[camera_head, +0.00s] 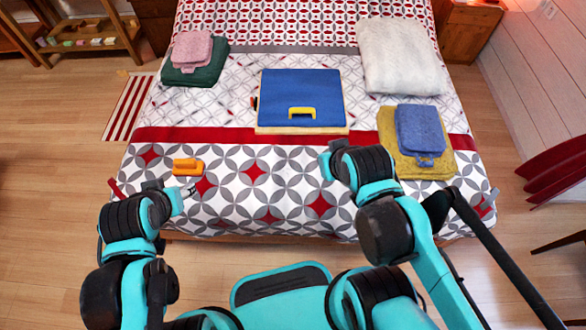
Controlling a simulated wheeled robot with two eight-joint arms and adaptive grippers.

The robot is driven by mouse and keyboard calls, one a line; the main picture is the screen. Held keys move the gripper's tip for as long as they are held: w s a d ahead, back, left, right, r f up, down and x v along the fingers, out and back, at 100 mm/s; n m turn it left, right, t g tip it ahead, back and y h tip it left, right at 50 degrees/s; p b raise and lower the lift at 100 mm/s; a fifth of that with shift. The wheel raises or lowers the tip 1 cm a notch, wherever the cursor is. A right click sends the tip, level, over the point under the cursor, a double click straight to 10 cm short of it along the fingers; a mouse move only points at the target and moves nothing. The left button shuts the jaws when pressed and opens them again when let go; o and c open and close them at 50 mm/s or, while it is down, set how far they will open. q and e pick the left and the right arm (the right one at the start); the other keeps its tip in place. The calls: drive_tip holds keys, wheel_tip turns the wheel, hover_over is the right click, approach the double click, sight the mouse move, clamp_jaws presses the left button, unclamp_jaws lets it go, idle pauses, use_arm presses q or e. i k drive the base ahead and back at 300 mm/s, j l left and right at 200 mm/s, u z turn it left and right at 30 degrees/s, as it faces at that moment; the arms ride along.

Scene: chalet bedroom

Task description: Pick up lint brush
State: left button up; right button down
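An orange block-like object (187,166) with a raised handle lies on the patterned bed (262,205), near its front left; it may be the lint brush, but it is too small to be sure. My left gripper (188,190) is just in front of it, low over the bed, and appears apart from it. My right gripper (326,163) is over the middle of the bed, in front of the blue case, with no object visible in it. Both grippers are small and seen from behind, so I cannot tell how far the fingers are apart.
A blue case (275,90) with a yellow handle (302,112) lies mid-bed. Folded yellow (392,150) and blue (418,130) cloths are at right, pink (192,47) and green (190,76) ones at back left. A white pillow (400,60) is behind. The front middle is clear.

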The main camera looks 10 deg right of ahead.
sight(182, 167)
drive_tip(key=j+z, duration=0.5)
drive_tip(key=k+j+z, duration=0.15)
drive_tip(key=j+z, duration=0.35)
drive_tip(key=j, duration=0.15)
